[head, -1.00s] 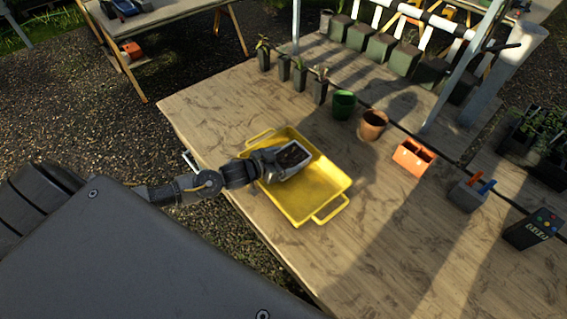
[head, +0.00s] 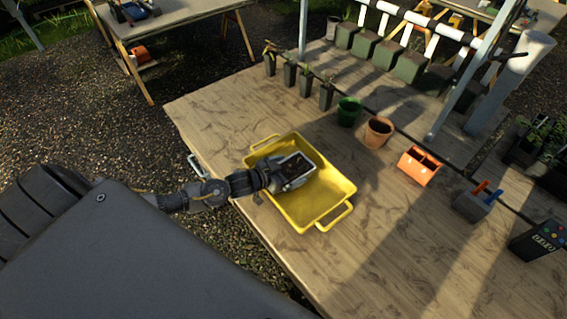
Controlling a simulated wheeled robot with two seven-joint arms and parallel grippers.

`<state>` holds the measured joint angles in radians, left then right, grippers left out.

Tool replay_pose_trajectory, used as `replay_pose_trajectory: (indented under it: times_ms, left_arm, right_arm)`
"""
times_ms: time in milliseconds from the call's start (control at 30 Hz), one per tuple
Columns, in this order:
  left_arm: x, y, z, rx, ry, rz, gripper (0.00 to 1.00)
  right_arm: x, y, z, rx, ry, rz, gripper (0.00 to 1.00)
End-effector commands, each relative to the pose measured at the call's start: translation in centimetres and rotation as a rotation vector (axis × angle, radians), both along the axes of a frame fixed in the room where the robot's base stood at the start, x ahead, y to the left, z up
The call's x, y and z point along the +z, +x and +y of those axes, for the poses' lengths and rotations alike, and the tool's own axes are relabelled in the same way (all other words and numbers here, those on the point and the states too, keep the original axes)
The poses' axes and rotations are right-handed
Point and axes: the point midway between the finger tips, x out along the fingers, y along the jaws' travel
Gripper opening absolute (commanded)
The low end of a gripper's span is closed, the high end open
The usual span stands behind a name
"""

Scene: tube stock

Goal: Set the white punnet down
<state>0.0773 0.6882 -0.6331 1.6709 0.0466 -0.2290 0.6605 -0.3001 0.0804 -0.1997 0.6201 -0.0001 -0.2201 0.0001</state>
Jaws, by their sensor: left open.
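The white punnet (head: 296,180), with dark soil-like contents, is in the yellow tray (head: 328,203) on the wooden table. It sits toward the tray's left and middle part, and I cannot tell how flat it rests on the tray floor. My left gripper (head: 277,174) reaches in from the left over the tray's edge and is open, its jaws at the punnet's left side. The fingertips are partly hidden, and I cannot tell whether they touch the punnet. My right gripper is not in view.
Behind the tray stand a green pot (head: 348,111), a terracotta pot (head: 378,132), an orange holder (head: 419,165) and a grey block with blue and orange handles (head: 475,203). Several dark seedling pots (head: 290,71) line the back left. The table (head: 400,240) is clear right of the tray.

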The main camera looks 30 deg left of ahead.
Motion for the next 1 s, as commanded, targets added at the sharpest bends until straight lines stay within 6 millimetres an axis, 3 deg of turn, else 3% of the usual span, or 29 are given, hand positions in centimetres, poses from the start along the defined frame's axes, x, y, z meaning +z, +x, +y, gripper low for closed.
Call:
replay_pose_trajectory:
  times_ms: [167, 600, 1000]
  left_arm:
    - [0.7, -1.6, 0.6, -0.001, 0.0, 0.001, 1.0]
    - [4.1, -8.9, 3.6, 0.0, 0.001, 0.002, 1.0]
    - [5.0, -10.3, 4.1, 0.0, -0.001, -0.001, 1.0]
  right_arm:
    - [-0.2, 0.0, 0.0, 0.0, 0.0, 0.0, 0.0]
    - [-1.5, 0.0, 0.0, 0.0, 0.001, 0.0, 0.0]
    - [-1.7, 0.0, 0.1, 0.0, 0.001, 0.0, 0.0]
